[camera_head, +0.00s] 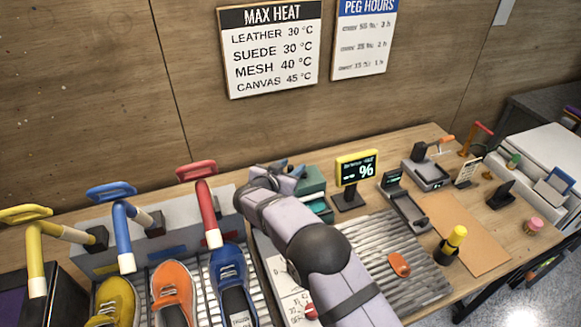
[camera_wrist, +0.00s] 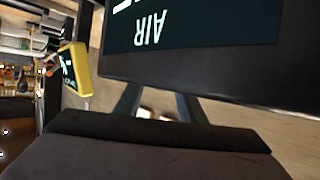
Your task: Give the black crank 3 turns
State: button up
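I cannot make out the black crank for certain in either view; my arm covers part of the bench where it may be. My gripper (camera_head: 288,169) is at the back of the bench, beside a teal box (camera_head: 311,183), mostly hidden by my own wrist. In the wrist view, the two fingers of my gripper (camera_wrist: 158,103) stand apart with a gap between them. Their tips run behind a large dark panel with a teal "AIR" label (camera_wrist: 195,25), so what lies between the tips is hidden. A small pale patch shows in the gap.
A yellow-framed display (camera_head: 357,170) stands right of my gripper and shows in the wrist view (camera_wrist: 73,70). Red (camera_head: 205,205), blue (camera_head: 122,225) and yellow (camera_head: 33,250) bent handles stand over several sneakers at left. A ridged mat (camera_head: 385,255) and tan board (camera_head: 465,235) lie at right.

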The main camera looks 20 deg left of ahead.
jog(key=shift+s, duration=0.1)
jog(key=b+v, duration=0.2)
jog(key=v, duration=0.5)
dwell(0.4)
jog(key=shift+r, duration=0.1)
jog(key=w+d+r+n+g+y, duration=0.1)
jog(key=w+d+r+y, duration=0.25)
jog(key=w+d, duration=0.35)
jog(key=s+d+n+g, duration=0.1)
jog(key=s+d+g, duration=0.2)
jog(key=d, duration=0.7)
jog(key=s+d+f+g+h, duration=0.1)
jog(key=s+d+f+g, duration=0.2)
jog(key=s+d, duration=0.6)
jog(key=s+d+f+m+g+h, duration=0.1)
jog(key=s+d+f+g, duration=0.2)
jog(key=s+d, duration=0.6)
jog(key=s+d+f+m+g+h, duration=0.1)
jog(key=s+d+f+g, duration=0.2)
jog(key=s+d, duration=0.7)
jog(key=shift+s+f+g, duration=0.25)
jog(key=shift+s+g, duration=0.05)
jog(key=shift+s, duration=0.75)
